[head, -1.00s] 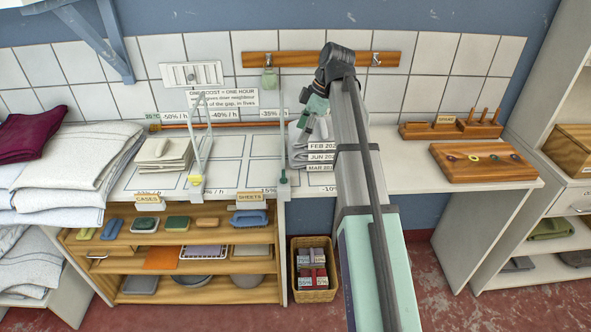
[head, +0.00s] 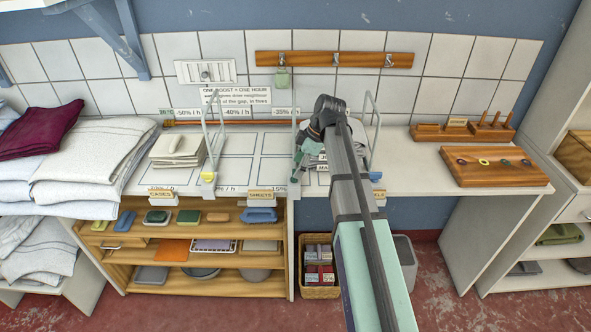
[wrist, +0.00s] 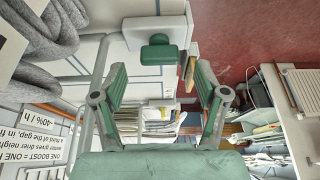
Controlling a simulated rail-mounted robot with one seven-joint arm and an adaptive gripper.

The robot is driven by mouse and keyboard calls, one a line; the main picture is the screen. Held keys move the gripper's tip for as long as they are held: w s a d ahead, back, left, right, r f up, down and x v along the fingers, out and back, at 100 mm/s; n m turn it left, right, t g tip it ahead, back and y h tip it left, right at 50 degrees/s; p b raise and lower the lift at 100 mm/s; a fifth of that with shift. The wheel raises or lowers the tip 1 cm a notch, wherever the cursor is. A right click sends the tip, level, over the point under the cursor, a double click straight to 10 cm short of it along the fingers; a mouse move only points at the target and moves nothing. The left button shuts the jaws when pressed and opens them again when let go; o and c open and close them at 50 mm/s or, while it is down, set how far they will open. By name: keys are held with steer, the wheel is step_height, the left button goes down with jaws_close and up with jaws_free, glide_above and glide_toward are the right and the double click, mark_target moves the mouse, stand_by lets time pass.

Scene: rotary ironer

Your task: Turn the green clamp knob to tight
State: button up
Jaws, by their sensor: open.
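The green clamp knob (wrist: 157,48) shows in the wrist view as a rounded green block on a white clamp piece (wrist: 160,30). It lies just ahead of and between the two fingers of my gripper (wrist: 160,78), with clear space to each finger. My gripper is open and empty. In the head view my gripper (head: 298,156) is above the front part of the white table, by the middle wire divider (head: 294,100). My arm and gripper crowd that spot, and I cannot make out the green knob clearly there.
Wire dividers with a yellow clamp (head: 208,177) and a blue clamp (head: 376,176) stand on either side. Folded grey cloths (head: 322,132) lie close to my gripper. A cloth stack (head: 177,149) is at left, a wooden pegboard (head: 490,165) at right.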

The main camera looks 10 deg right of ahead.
steer(key=shift+x, duration=1.5)
steer(key=c, duration=1.2)
steer(key=shift+o, duration=0.2)
steer(key=shift+s+m, duration=0.1)
steer(key=shift+m, duration=0.2)
steer(key=m+t, duration=0.1)
steer(key=m, duration=0.2)
steer(key=shift+s+a+h, duration=0.1)
steer(key=shift+s+h, duration=0.05)
steer(key=shift+h, duration=0.25)
steer(key=m, duration=0.2)
steer(key=m+t+h, duration=0.1)
steer(key=m, duration=0.2)
steer(key=shift+t, duration=0.3)
steer(key=m+h, duration=0.1)
steer(key=m, duration=0.3)
steer(key=shift+a+t+h, duration=0.15)
steer(key=shift+t+h, duration=0.25)
steer(key=m+h, duration=0.1)
steer(key=m, duration=0.4)
steer(key=shift+h, duration=0.4)
steer(key=shift+m, duration=0.3)
